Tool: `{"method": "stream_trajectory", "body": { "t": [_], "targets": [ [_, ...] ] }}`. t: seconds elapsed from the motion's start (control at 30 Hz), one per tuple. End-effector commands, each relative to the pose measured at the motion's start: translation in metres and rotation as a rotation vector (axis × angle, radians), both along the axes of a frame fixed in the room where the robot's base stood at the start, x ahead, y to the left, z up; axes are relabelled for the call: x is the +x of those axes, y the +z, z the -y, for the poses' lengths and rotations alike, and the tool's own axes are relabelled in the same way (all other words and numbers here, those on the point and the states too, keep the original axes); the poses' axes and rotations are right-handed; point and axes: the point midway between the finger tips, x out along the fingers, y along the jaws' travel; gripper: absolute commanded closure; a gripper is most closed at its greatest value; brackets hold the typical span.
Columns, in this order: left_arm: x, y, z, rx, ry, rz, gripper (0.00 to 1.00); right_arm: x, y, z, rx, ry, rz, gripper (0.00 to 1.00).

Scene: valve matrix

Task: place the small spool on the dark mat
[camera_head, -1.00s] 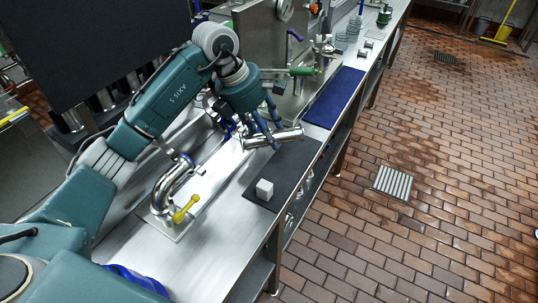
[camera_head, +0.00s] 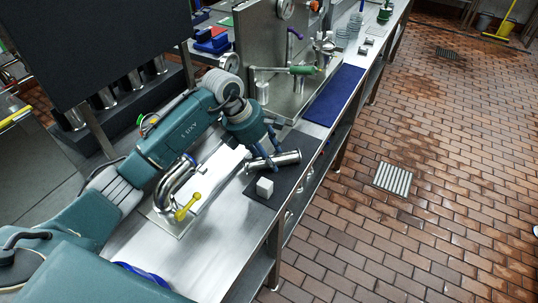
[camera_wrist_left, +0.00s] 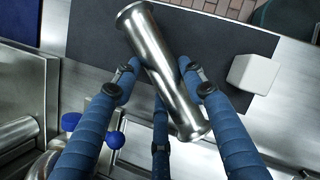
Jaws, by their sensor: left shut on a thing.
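The small spool, a shiny steel pipe piece with flanged ends (camera_head: 288,158), is gripped lying on its side by my left gripper (camera_head: 270,162). In the left wrist view the spool (camera_wrist_left: 160,65) lies slanted between the blue fingers (camera_wrist_left: 158,84), which are shut on it. The dark mat (camera_head: 303,142) is under the spool, and it also shows in the left wrist view (camera_wrist_left: 95,35). The spool is over the mat and low; I cannot tell whether it touches it. My right gripper is not in view.
A white cube (camera_head: 265,187) stands on the mat's near part, close to the spool. A bent steel pipe with a yellow-handled valve (camera_head: 188,207) stands on the bench to the left. A blue mat (camera_head: 335,95) lies farther back. The bench's right edge is near.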

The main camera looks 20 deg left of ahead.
Motion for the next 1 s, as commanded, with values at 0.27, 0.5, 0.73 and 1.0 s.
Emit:
{"method": "stream_trajectory", "body": {
  "t": [0.27, 0.5, 0.73, 1.0],
  "targets": [
    [0.0, -0.002, 0.0, 0.001, 0.0, -0.001, 0.4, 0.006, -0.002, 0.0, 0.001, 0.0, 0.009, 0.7],
    [0.0, 0.001, 0.0, 0.001, 0.001, -0.001, 0.4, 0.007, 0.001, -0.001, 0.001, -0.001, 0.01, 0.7],
    [-0.006, 0.029, -0.012, 0.004, 0.0, 0.005, 0.4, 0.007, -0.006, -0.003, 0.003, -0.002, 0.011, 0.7],
    [-0.018, 0.083, -0.029, 0.003, 0.001, 0.004, 0.4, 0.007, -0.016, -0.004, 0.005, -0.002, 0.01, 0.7]
  ]
}}
